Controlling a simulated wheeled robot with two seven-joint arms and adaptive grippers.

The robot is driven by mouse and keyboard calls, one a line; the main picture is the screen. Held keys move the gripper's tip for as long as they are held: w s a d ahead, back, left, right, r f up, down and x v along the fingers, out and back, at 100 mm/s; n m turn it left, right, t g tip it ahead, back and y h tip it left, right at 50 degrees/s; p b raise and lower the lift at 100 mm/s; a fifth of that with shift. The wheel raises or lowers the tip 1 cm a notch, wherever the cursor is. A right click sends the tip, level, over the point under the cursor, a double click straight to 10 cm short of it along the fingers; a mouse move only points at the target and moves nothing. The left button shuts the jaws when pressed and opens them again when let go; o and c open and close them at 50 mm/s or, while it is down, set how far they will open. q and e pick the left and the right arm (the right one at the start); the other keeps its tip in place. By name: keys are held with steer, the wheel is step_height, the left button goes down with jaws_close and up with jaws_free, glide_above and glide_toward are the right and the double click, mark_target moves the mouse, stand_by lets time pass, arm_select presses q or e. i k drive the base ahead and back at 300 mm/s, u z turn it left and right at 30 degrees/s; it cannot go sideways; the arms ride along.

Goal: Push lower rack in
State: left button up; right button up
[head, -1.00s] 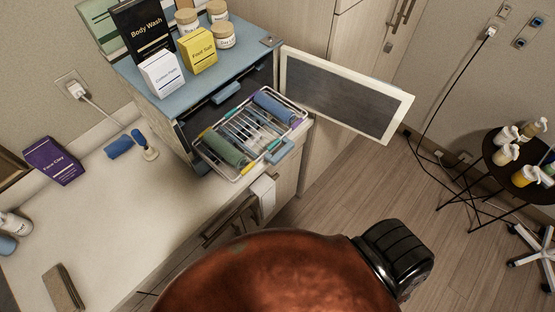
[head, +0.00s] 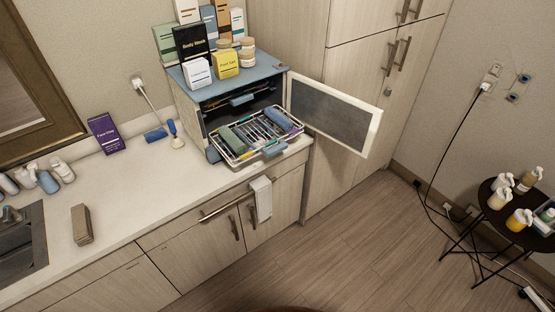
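The blue warmer cabinet (head: 187,93) stands on the counter with its framed door (head: 335,115) swung open to the right. The lower rack (head: 238,157) is pulled out of its front and holds a green roll (head: 232,138), a blue roll (head: 279,119) and several thin tools. A blue handle (head: 275,149) is on the rack's front edge. An upper rack with a blue handle (head: 241,99) sits inside the cabinet. Neither of my grippers is in view.
Boxes and jars stand on the cabinet, including a yellow box (head: 226,64). A white towel (head: 261,198) hangs on the counter's front rail. A round black table (head: 497,205) with bottles stands at the right.

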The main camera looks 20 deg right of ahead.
mark_target(282, 145)
steer(key=z, duration=0.75)
steer(key=i, duration=1.65)
steer(key=u, duration=0.05)
steer(key=k, duration=0.7)
steer(key=z, duration=0.3)
